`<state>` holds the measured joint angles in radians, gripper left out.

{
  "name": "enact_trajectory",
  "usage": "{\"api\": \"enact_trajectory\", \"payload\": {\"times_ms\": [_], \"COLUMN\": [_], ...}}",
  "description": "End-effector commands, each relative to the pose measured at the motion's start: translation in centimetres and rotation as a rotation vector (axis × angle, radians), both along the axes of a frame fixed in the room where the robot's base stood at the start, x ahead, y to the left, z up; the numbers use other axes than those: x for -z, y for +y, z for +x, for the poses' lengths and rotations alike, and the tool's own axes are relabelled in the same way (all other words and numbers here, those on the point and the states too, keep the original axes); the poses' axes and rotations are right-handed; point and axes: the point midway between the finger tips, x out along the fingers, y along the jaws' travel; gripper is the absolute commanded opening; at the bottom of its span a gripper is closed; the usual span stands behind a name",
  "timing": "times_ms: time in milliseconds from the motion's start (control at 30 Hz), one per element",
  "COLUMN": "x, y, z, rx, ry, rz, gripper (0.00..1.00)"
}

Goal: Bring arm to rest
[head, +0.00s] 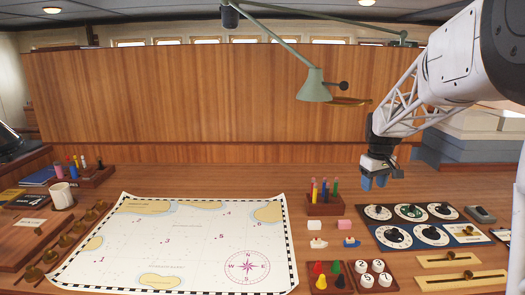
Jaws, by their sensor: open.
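My gripper (377,181) hangs in the air at the right, above the back of the desk and left of the dial panel's upper edge. Its blue-tipped fingers point down and are apart, with nothing seen between them. My arm comes in from the upper right. Below and around the gripper are the dial panel (412,229) with several round dials and, to the left, a wooden holder (324,208) with coloured pens. The gripper touches neither.
A sea chart (180,240) covers the middle of the desk. Small blocks and boats, a tray of coloured pegs (330,278) and round number pieces (372,275) lie at front right. Sliders (460,282) are beside them. A green lamp (314,86) hangs above. A mug (62,196) stands left.

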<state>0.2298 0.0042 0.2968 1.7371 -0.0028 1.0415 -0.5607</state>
Motion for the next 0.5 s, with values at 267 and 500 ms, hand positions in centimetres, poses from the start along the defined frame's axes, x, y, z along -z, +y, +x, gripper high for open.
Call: {"api": "enact_trajectory", "payload": {"times_ms": [267, 500], "x": [-2.5, -3.7], "y": [4.2, 7.4], "z": [-7.0, -13.2], "rx": [0.058, 0.108], "ry": [-0.032, -0.058], "rz": [-0.001, 0.003], "gripper": [0.51, 0.51]}}
